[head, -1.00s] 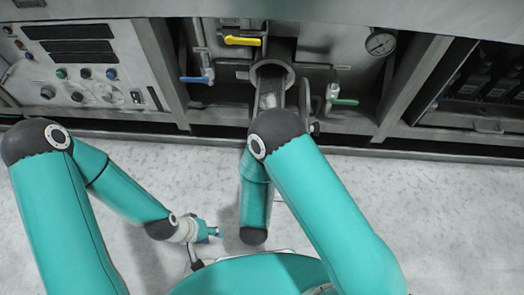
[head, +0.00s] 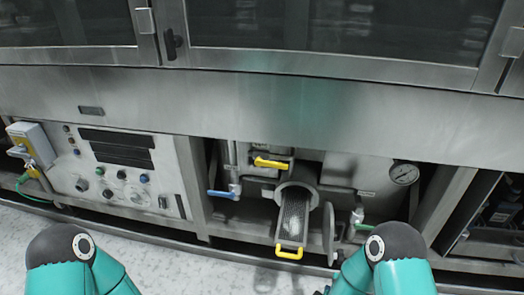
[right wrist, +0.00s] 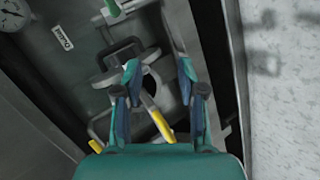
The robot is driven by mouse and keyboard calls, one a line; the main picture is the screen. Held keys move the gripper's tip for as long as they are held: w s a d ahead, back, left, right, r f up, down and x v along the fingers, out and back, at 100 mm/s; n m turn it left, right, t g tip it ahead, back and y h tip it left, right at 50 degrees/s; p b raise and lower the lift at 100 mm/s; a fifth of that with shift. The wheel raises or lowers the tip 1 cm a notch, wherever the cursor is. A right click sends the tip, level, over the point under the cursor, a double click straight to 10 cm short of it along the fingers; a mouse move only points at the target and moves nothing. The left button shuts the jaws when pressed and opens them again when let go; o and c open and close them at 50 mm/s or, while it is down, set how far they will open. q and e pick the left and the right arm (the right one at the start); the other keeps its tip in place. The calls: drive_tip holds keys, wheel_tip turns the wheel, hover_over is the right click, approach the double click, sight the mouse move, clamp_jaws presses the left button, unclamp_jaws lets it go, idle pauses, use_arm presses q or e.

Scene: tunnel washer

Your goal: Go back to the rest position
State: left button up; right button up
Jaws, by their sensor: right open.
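My right gripper (right wrist: 160,72) shows in the right wrist view with its two fingers apart and nothing between the tips. In the head view only a small part of it (head: 324,291) shows at the bottom edge, below the strainer. Both upper arms come in at the bottom of the head view. My left gripper is out of view. A mesh strainer (head: 293,218) with a yellow handle (head: 289,253) sticks out of a round port (head: 297,191), sloping down toward me. The right gripper is apart from it in the head view.
A round lid (head: 329,230) stands open right of the strainer. Around it are a yellow valve lever (head: 271,163), a blue lever (head: 221,194), a green lever (head: 364,226) and a gauge (head: 404,174). A control panel (head: 128,170) is at left. The pale floor (head: 200,270) in front is clear.

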drive_tip(key=s+f+m+g+y, duration=0.3)
drive_tip(key=s+f+m, duration=0.1)
drive_tip(key=f+m, duration=0.1)
drive_tip(key=s+a+f+m+g+y, duration=0.1)
drive_tip(key=s+a+m+g+y, duration=0.25)
drive_tip(key=s, duration=0.45)
drive_tip(key=s+a+f+m+g+y, duration=0.2)
drive_tip(key=s+a+m+g+y, duration=0.15)
drive_tip(key=s, duration=0.35)
wheel_tip(320, 180, up, 32)
drive_tip(key=h+p, duration=0.1)
drive_tip(key=p, duration=3)
drive_tip(key=shift+a+f+g, duration=0.25)
drive_tip(key=shift+a+g, duration=0.15)
drive_tip(key=shift+a, duration=0.05)
